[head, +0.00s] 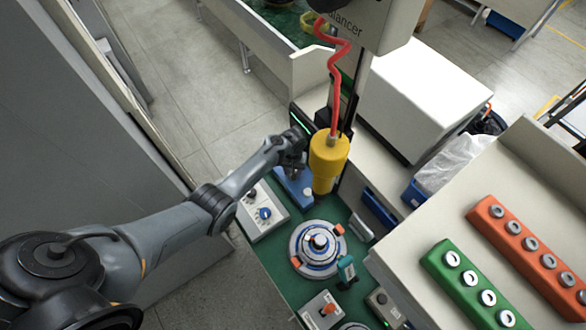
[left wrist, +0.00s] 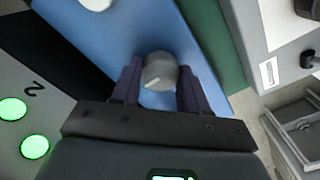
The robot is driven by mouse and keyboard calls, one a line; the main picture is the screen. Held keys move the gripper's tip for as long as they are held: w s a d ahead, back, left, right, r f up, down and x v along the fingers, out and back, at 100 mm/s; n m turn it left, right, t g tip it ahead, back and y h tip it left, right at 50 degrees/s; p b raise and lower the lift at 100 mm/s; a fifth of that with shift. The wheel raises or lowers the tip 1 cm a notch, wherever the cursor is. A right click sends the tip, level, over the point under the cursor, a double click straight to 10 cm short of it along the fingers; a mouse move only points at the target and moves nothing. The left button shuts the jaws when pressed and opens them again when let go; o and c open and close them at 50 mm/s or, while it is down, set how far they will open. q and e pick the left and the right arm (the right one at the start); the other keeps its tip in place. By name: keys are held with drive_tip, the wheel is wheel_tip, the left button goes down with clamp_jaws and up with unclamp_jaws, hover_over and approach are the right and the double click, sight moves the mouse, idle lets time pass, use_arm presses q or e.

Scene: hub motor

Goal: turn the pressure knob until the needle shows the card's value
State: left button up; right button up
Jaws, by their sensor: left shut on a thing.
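My left gripper (head: 290,165) reaches in from the left in the head view, over a blue panel (head: 295,188) on the green bench. In the left wrist view my left gripper (left wrist: 159,85) has its two dark fingers on either side of a grey round knob (left wrist: 159,70), shut on it. The knob has a pale line mark on its face and stands on the blue panel (left wrist: 120,40). A white round part (left wrist: 97,3) is cut off at the top edge; I cannot tell if it is the gauge. No needle or card value is readable. My right gripper is not in view.
A yellow tool (head: 328,160) hangs on a red coiled hose just right of my left gripper. A white box with a blue knob (head: 264,212) stands nearby. A round hub motor (head: 318,248) sits in front. Green and orange racks (head: 470,280) lie at right.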

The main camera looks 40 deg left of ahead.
use_arm(q)
drive_tip(key=shift+m, duration=0.9)
drive_tip(key=o, duration=1.1)
drive_tip(key=shift+c, duration=0.2)
drive_tip(key=shift+r, duration=0.25)
wheel_tip(320, 180, up, 10)
drive_tip(key=p, duration=0.2)
drive_tip(key=shift+r, duration=0.15)
